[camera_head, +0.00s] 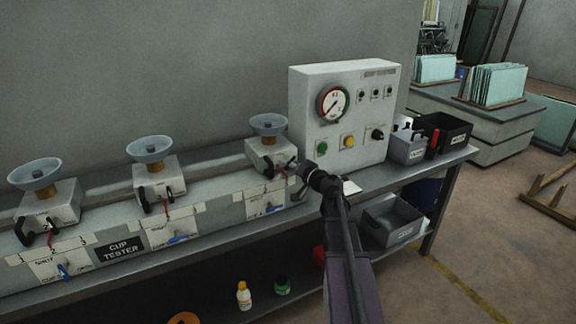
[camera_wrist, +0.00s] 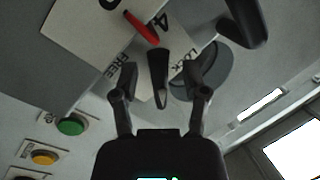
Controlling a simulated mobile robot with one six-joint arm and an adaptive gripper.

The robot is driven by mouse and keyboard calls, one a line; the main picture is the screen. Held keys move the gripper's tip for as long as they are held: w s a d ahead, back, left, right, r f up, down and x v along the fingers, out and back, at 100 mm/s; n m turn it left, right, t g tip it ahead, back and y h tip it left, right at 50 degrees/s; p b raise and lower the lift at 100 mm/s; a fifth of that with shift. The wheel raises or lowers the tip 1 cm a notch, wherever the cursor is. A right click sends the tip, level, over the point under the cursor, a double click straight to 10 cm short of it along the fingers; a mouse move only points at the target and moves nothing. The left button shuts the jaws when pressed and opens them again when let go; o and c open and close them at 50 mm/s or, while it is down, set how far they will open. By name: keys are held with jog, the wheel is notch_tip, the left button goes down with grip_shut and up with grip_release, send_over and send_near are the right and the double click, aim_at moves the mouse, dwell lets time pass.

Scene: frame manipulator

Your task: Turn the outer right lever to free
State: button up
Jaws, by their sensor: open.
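My gripper (camera_head: 301,182) is at the right end of the cup tester (camera_head: 215,212), beside its rightmost station (camera_head: 270,152). In the wrist view my gripper (camera_wrist: 161,76) is open, with one finger on each side of a black lever (camera_wrist: 158,88). The fingers look apart from the lever; contact is not clear. The lever stands in front of a pale plate (camera_wrist: 92,32) marked FREE on the left and LOCK on the right. In the head view my gripper hides this lever.
A red lever (camera_wrist: 141,27) is close above the black one. The control box (camera_head: 340,115) with gauge and buttons stands just behind and right of my gripper. Dark bins (camera_head: 442,133) are farther right. Bottles (camera_head: 243,296) stand on the lower shelf.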

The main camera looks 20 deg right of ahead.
jog(key=shift+c, duration=0.3)
grip_shut()
jog(key=shift+a, duration=0.25)
jog(key=shift+d, duration=0.15)
